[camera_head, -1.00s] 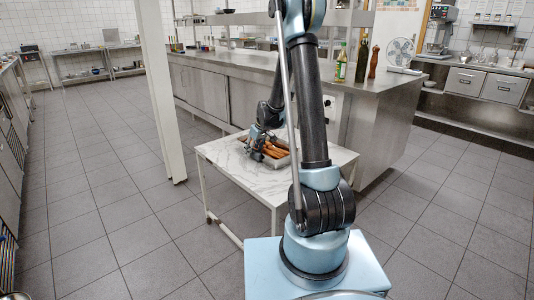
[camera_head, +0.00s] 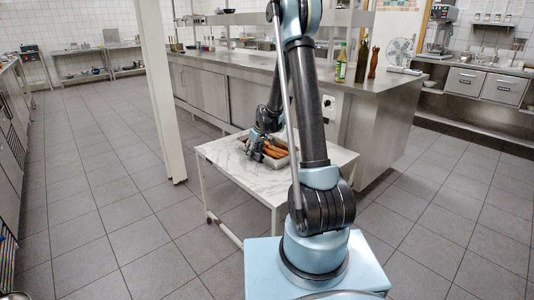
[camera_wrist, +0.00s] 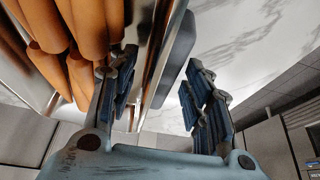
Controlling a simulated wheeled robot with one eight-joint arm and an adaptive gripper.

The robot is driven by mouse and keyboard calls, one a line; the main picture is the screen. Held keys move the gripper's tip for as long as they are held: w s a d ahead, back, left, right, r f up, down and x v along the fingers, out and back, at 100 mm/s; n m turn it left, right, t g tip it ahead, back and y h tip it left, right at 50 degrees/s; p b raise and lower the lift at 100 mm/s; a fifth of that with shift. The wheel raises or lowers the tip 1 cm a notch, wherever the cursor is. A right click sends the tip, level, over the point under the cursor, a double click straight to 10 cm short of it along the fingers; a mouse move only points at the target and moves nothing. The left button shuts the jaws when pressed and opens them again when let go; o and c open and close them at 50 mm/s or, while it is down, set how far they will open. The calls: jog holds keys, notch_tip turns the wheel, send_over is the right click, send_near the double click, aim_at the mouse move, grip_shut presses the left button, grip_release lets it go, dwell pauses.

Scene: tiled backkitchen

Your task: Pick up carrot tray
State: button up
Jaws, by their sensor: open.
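The carrot tray (camera_head: 292,160) is a metal tray holding several orange carrots (camera_head: 271,150). It sits on the white marble-topped table, partly hidden by my gripper and arm. My gripper (camera_head: 256,145) is at the tray's left side. In the wrist view, my gripper (camera_wrist: 160,98) is open, with the tray's metal wall (camera_wrist: 158,60) between its two fingers. The left finger is on the carrot side and the right finger is outside, over the marble. I cannot tell whether either finger touches the wall. The carrots fill the upper left of the wrist view (camera_wrist: 88,40).
The marble-topped table (camera_head: 230,172) has bare room left of the tray. A white post (camera_head: 160,90) stands to its left. Behind is a steel counter (camera_head: 250,75) with an oil bottle (camera_head: 362,60), a green-labelled bottle (camera_head: 341,64), a pepper mill (camera_head: 373,63) and a fan (camera_head: 400,52).

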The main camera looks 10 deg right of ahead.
dwell(0.3)
grip_shut()
